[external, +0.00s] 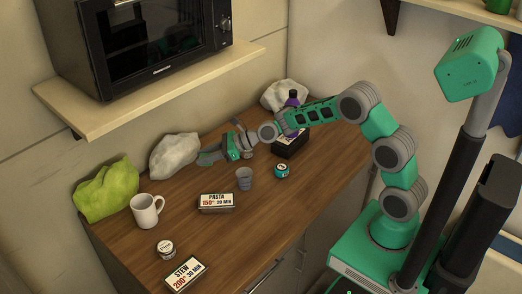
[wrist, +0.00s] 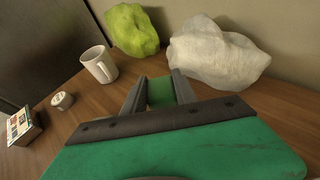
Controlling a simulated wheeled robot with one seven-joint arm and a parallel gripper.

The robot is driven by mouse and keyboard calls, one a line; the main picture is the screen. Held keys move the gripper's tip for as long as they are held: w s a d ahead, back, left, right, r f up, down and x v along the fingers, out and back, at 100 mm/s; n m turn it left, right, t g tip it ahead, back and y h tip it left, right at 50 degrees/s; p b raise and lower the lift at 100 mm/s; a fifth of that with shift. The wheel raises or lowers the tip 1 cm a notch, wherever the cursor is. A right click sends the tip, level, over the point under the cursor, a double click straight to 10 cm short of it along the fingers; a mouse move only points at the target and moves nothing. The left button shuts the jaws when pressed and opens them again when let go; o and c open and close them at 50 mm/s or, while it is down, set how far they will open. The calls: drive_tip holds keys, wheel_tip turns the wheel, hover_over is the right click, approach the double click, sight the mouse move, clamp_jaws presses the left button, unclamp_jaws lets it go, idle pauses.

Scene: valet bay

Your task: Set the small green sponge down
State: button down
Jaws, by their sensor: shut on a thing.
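My gripper (wrist: 158,79) is shut on the small green sponge (wrist: 160,93), which shows between the two grey fingers in the wrist view. In the external view my gripper (external: 205,156) reaches over the back of the wooden counter (external: 190,232), close in front of the crumpled white bag (external: 175,154). The sponge cannot be made out there. Whether the sponge touches the counter I cannot tell.
A lime bag (external: 105,190) and white mug (external: 147,210) stand left. A grey cup (external: 244,179), small jar (external: 282,171) and PASTA sign (external: 216,201) stand nearer. A shelf (external: 150,93) with a microwave (external: 145,45) overhangs the back. Bare counter lies front right.

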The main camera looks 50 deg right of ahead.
hover_over(196, 179)
wheel_tip(196, 179, down, 6)
drive_tip(key=shift+r+p, duration=0.15)
drive_tip(key=shift+p, duration=0.25)
wheel_tip(196, 179, down, 3)
drive_tip(key=shift+r+p, duration=0.2)
drive_tip(key=shift+p, duration=0.4)
drive_tip(key=shift+f, duration=0.4)
drive_tip(key=c, duration=1)
unclamp_jaws()
drive_tip(key=shift+r, duration=0.1)
drive_tip(key=shift+r, duration=0.2)
drive_tip(key=b+v, duration=0.2)
drive_tip(key=v, duration=0.9)
drive_tip(key=shift+s+d+r, duration=0.1)
drive_tip(key=shift+s+d, duration=0.15)
drive_tip(key=shift+d, duration=0.05)
drive_tip(key=shift+s, duration=0.1)
